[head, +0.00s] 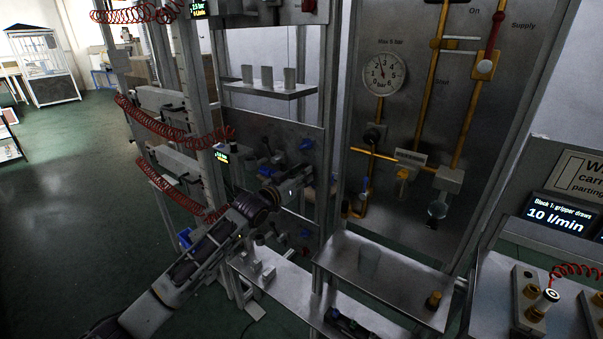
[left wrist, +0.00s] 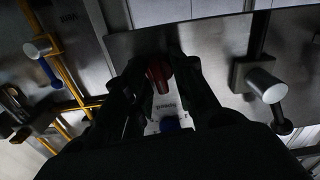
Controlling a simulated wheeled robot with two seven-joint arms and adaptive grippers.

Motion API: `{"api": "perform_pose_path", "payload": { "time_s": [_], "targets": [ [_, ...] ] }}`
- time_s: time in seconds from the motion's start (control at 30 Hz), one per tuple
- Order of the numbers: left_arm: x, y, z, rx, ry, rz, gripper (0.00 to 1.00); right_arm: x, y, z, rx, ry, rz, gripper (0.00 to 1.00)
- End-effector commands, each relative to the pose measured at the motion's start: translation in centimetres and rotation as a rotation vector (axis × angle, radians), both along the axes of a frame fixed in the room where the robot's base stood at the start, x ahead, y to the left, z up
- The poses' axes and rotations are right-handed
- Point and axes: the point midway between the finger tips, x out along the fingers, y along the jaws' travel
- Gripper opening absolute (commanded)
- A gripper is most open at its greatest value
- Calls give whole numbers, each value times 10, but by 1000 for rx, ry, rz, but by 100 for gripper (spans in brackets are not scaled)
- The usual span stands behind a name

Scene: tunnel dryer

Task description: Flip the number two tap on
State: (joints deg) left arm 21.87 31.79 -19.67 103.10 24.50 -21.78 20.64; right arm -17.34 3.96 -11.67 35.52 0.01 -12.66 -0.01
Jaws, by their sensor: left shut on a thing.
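My left gripper (head: 300,180) reaches in from the left to the grey steel panel in the middle of the head view. In the left wrist view, its dark fingers (left wrist: 158,90) are closed around a red handle (left wrist: 157,74), which looks like a tap handle. I cannot read a tap number. Blue tap handles (head: 306,144) show above the gripper in the head view, with another blue one (head: 305,234) below. My right gripper is not in view.
A pressure gauge (head: 383,73) and yellow pipes (head: 430,90) are on the panel to the right. A shelf with several grey blocks (head: 270,90) is above the gripper. Red coiled hoses (head: 170,130) hang at left. A metal tray (head: 380,275) juts out below the gauge panel.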

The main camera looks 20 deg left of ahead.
Motion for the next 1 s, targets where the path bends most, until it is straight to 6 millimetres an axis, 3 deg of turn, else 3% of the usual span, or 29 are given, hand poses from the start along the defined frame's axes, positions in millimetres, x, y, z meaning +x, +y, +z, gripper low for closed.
{"api": "perform_pose_path", "payload": {
  "time_s": [0.3, 0.73, 0.77, 1.0],
  "targets": [
    [0, 0, 2, 121, -46, 1, 2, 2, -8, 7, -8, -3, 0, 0],
    [0, 0, 2, 134, -52, 1, 2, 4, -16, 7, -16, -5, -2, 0],
    [0, 0, 2, 133, -52, 1, 29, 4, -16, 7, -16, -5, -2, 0],
    [0, 0, 1, 133, -50, 0, 32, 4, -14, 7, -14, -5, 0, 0]
  ]
}}
